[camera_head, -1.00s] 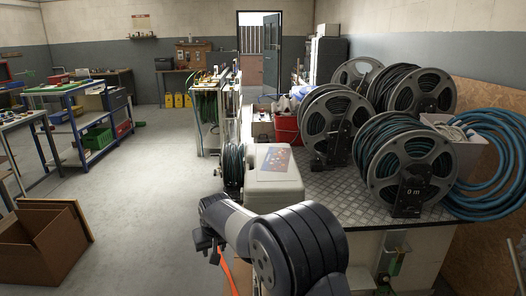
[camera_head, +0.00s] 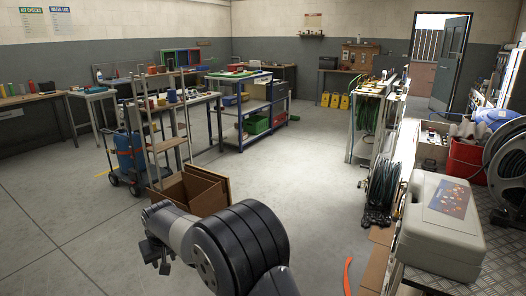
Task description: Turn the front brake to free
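Part of a large hose reel (camera_head: 508,160) shows at the right edge, on the metal-topped bench (camera_head: 500,262). The rest of it is cut off, and I cannot make out a brake on it. A smaller reel with dark green hose (camera_head: 383,184) stands low beside the bench; no brake is clear there either. My gripper (camera_head: 158,262) is at lower centre-left, at the end of my dark arm, over the floor and well away from both reels. Its fingers are small and partly turned away, so I cannot tell whether they are open. Nothing shows held in it.
A pale case (camera_head: 440,240) sits on the bench's near end, with a red bucket (camera_head: 465,158) behind. An open cardboard box (camera_head: 190,192) and a trolley with a blue cylinder (camera_head: 128,158) stand left. An orange strip (camera_head: 347,276) lies low near the bench. The middle floor is clear.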

